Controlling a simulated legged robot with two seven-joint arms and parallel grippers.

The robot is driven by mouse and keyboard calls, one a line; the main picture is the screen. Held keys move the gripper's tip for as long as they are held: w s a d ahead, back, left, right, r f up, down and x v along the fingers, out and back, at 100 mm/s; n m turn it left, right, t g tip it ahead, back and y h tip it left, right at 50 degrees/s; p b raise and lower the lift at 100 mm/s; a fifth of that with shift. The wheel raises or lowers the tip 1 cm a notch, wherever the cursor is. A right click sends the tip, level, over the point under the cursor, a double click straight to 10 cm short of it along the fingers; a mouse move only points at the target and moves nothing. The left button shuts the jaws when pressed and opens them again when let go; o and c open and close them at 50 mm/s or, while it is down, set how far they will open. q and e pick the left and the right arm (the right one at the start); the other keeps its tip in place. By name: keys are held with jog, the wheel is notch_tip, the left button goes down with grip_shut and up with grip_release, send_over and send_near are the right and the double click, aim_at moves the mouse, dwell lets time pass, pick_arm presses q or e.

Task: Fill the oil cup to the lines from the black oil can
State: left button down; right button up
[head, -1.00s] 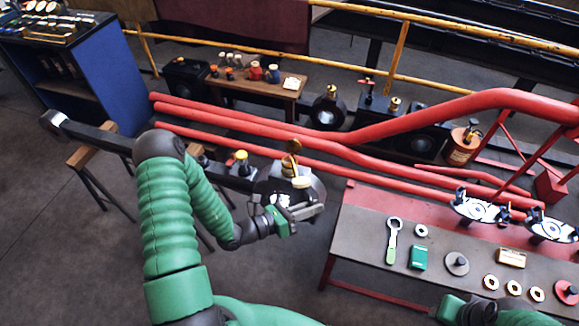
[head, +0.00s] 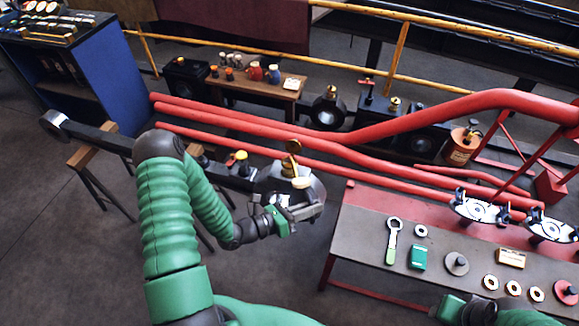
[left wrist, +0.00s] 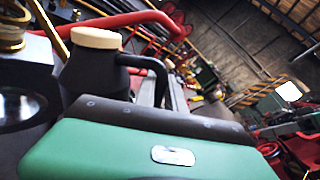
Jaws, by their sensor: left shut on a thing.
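My left gripper (head: 303,212) is shut on the black oil can, whose cream lid (head: 301,183) shows above the fingers. In the left wrist view the oil can (left wrist: 100,80) has a cream lid and a black side handle or spout. The brass oil cup (head: 290,168) stands on the end of the dark rod, just behind and left of the can; its cap appears raised. Its brass body also shows in the left wrist view (left wrist: 12,36). The oil level and lines cannot be made out. Part of my right arm shows at the bottom right; its fingers are unclear.
A workbench (head: 360,215) with a green box (head: 417,257), a spanner (head: 393,240) and several rings stands right. Red pipes (head: 330,157) run behind the rod (head: 235,178). A trestle (head: 90,155) supports its left end. Floor at the left front is clear.

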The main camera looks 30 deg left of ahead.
pick_arm(q)
jog(key=shift+w+a+r+p, duration=0.1)
jog(key=shift+r+p, duration=0.5)
jog(key=shift+p, duration=0.05)
dwell(4.4)
